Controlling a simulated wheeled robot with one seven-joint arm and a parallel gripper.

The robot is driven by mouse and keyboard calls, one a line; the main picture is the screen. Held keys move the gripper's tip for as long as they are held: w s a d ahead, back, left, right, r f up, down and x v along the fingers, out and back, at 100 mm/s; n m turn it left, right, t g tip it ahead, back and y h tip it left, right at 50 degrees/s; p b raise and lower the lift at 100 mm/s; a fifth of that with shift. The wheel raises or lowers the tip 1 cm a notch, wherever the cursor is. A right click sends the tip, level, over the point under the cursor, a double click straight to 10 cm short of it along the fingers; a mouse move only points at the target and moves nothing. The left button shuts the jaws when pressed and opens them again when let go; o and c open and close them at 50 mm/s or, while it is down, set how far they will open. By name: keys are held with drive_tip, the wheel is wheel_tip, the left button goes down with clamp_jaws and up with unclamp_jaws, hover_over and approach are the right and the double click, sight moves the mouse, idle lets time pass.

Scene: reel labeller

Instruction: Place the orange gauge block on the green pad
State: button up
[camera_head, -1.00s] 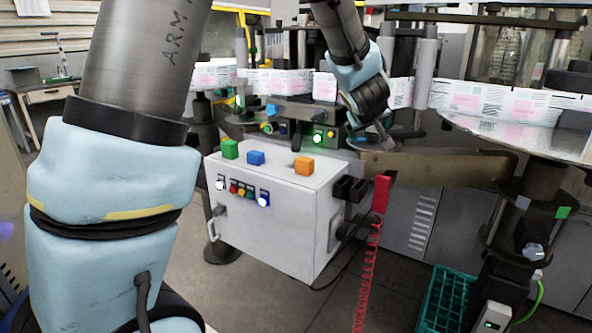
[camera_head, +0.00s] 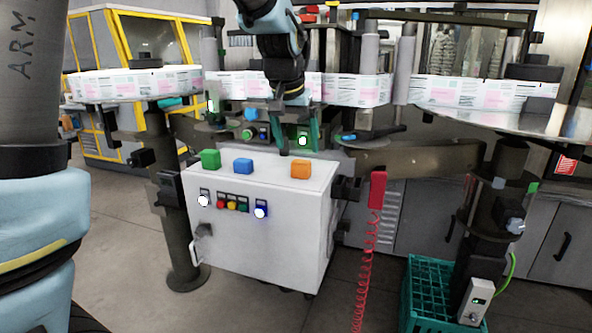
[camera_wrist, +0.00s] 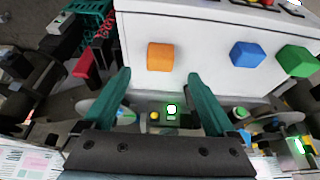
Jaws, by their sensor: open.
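The orange gauge block (camera_head: 300,169) sits on the right part of the white cabinet's top (camera_head: 265,178). It also shows in the wrist view (camera_wrist: 160,57), ahead of the fingertips and roughly centred between them. My gripper (camera_head: 298,145) is above the back of the cabinet, behind the orange block. Its two teal fingers (camera_wrist: 158,78) are apart, with nothing between them. A green block-like piece (camera_head: 210,159) stands at the left of the cabinet top, and it is at the right in the wrist view (camera_wrist: 297,60). I cannot make out a separate flat green pad.
A blue block (camera_head: 243,166) stands between the green and orange pieces. Labelling machinery (camera_head: 350,90) with a paper web lies close behind the cabinet. A red handle (camera_head: 377,190) with a coiled cord hangs at right. A green crate (camera_head: 430,290) is on the floor.

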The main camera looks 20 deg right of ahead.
sight(301, 161)
drive_tip(key=shift+p+x, duration=0.8)
drive_tip(key=shift+x, duration=3.1)
drive_tip(key=shift+w+d+r, duration=0.1)
drive_tip(key=shift+w+d, duration=0.05)
drive_tip(key=shift+w, duration=0.05)
clamp_jaws()
